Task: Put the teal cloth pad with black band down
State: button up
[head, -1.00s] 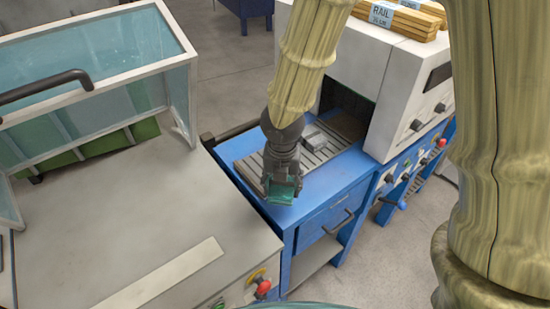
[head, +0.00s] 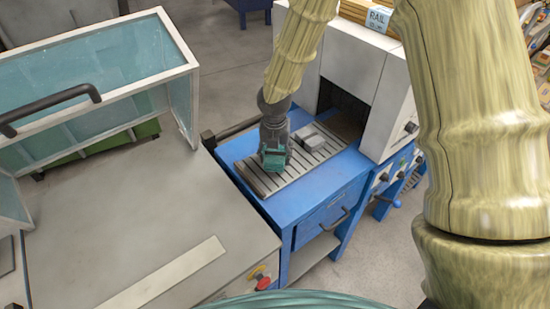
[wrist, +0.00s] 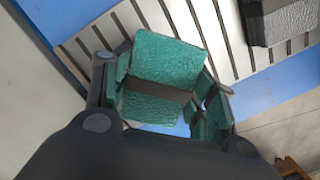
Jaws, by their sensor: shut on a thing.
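The teal cloth pad with a black band (wrist: 168,62) is between the two fingers of my gripper (wrist: 165,100) in the wrist view. The gripper is shut on it. In the head view the pad (head: 273,160) shows at the tip of my gripper (head: 273,150), over the near left part of the slatted grey conveyor bed (head: 268,187). I cannot tell whether the pad touches the slats. Part of its lower side is hidden by the gripper.
A grey block (head: 311,142) lies on the slats to the right of the gripper, before the dark opening of a white machine (head: 350,50). The blue table (head: 325,195) has a bare front edge. A grey bench (head: 130,230) with a glazed hood (head: 95,65) stands left.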

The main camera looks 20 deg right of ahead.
aim_at(276, 161)
jog(key=shift+f+p, duration=0.45)
jog(key=shift+f, duration=0.9)
jog(key=shift+f, duration=0.3)
jog(key=o, duration=0.9)
jog(key=shift+s, duration=0.1)
jog(key=shift+c, duration=0.2)
jog(key=o, duration=0.3)
jog(key=shift+f, duration=0.15)
jog(key=shift+s+a+r+b, duration=0.1)
jog(key=shift+s+r+b, duration=0.2)
jog(key=shift+r, duration=1.85)
jog(key=shift+s+a+r+b, duration=0.15)
jog(key=shift+r+b, duration=0.25)
jog(key=shift+r, duration=1.75)
jog(key=shift+s+a+r+b, duration=0.1)
jog(key=shift+r+b, duration=0.25)
jog(key=shift+r, duration=1.8)
